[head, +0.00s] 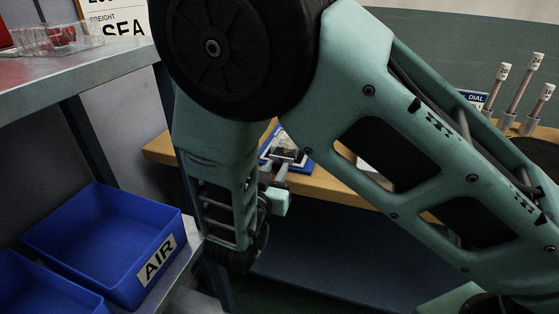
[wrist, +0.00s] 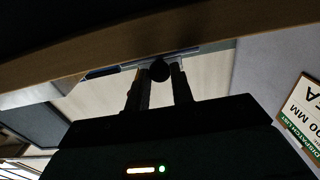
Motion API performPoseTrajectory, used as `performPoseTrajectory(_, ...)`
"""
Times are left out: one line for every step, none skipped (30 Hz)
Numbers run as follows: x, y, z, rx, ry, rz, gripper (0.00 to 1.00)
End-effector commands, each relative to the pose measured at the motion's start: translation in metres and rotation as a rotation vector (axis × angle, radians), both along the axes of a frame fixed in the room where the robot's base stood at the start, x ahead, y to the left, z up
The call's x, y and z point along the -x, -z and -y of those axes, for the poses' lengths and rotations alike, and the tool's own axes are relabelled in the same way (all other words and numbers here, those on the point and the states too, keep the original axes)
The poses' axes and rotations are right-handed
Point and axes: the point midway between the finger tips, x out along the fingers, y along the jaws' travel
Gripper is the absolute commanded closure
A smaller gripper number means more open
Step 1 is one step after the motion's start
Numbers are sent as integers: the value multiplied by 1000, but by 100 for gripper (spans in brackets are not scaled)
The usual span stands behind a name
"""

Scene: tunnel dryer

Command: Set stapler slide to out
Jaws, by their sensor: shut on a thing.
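A small device with a blue base (head: 305,163) and a grey and dark upper part (head: 286,150) sits at the edge of the wooden bench, partly hidden by my arm. It may be the stapler, but I cannot read a label. My gripper (head: 279,178) reaches up to the front of it from below the bench edge. In the wrist view my gripper (wrist: 158,78) has its two fingers on either side of a dark round knob (wrist: 159,69), shut on it. The knob is close under a thin blue-grey edge (wrist: 120,68). The slide's position cannot be told.
The wooden bench (head: 335,187) runs behind my arm. Blue bins, one labelled AIR (head: 120,287), stand on a lower shelf at left. A clear tray (head: 60,38) is on the grey shelf above. Several tagged rods (head: 518,88) stand at the far right.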

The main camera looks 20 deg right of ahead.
Motion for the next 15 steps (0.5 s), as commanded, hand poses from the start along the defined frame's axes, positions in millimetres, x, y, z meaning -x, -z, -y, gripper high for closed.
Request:
performPoseTrajectory(3, 1, -3, -1, -3, -3, 100)
performPoseTrajectory(4, 1, -3, -1, -3, -3, 100)
performPoseTrajectory(4, 1, -3, 0, -4, -4, 100)
performPoseTrajectory(4, 1, -3, 0, -4, -4, 100)
performPoseTrajectory(4, 1, -3, 0, -4, -4, 100)
performPoseTrajectory(4, 1, -3, -1, -4, -4, 100)
performPoseTrajectory(4, 2, -4, -1, -5, -4, 100)
performPoseTrajectory(4, 2, -4, 0, -5, -5, 74)
performPoseTrajectory(4, 2, -4, 0, -5, -5, 63)
performPoseTrajectory(4, 2, -3, 0, -4, -5, 56)
performPoseTrajectory(4, 2, -3, 0, -4, -5, 56)
performPoseTrajectory(4, 1, -3, 1, -4, -4, 56)
performPoseTrajectory(4, 1, -3, 1, -3, -4, 56)
performPoseTrajectory(3, 1, -3, 1, -3, -4, 56)
performPoseTrajectory(3, 1, -3, 0, -3, -4, 56)
